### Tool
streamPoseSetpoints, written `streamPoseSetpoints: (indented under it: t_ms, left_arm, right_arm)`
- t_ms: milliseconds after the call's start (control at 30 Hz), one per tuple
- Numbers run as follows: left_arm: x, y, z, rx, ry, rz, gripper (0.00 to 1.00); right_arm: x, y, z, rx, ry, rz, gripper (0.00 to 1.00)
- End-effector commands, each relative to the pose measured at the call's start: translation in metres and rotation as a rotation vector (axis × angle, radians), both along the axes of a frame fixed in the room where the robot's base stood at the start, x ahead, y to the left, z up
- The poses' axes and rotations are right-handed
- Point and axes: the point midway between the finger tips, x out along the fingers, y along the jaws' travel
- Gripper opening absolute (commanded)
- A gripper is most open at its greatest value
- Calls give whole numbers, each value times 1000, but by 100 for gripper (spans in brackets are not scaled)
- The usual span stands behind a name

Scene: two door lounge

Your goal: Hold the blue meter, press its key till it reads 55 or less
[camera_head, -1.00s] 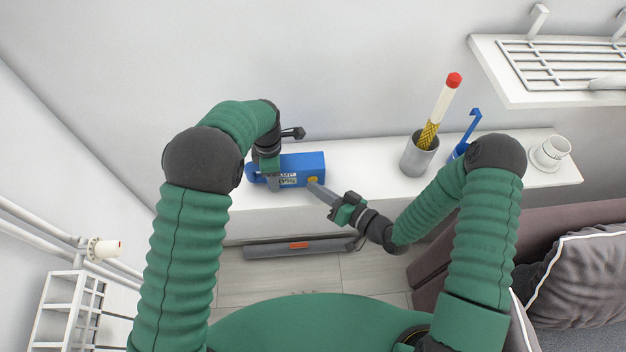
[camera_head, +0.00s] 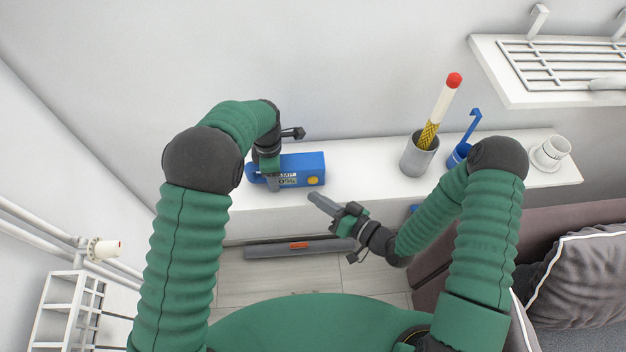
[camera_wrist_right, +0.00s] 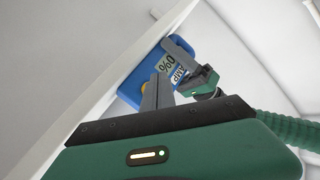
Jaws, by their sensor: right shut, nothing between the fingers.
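The blue meter (camera_head: 308,163) sits at the left end of the white shelf, with a round yellow key (camera_head: 313,181) on its front and a small display (camera_head: 287,181). My left gripper (camera_head: 271,180) is shut on the meter's left part. In the right wrist view, its grey finger crosses the face of the meter (camera_wrist_right: 130,92); a 0 and a percent sign show on the display (camera_wrist_right: 166,64), but I cannot read the full number. My right gripper (camera_head: 312,198) is shut and empty, its tip below and apart from the key; it also shows in the right wrist view (camera_wrist_right: 158,92).
The white shelf (camera_head: 370,185) is clear between the meter and a grey cup (camera_head: 416,160) holding a red-tipped stick. A blue holder (camera_head: 458,155) and white mug (camera_head: 549,152) stand farther right. A rack shelf (camera_head: 560,75) is above, a sofa (camera_head: 440,268) lower right.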

Motion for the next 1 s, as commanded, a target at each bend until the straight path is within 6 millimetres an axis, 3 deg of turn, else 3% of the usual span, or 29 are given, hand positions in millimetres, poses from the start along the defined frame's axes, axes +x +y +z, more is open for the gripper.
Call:
streamPoseSetpoints:
  t_ms: [400, 1000]
  left_arm:
    - [-1, 0, -2, 0, 2, 1, 13]
    - [-1, 0, -2, 1, 3, 1, 13]
  right_arm:
    - [-36, 0, 0, -1, 0, -1, 0]
    - [-36, 0, 0, 0, 0, 0, 0]
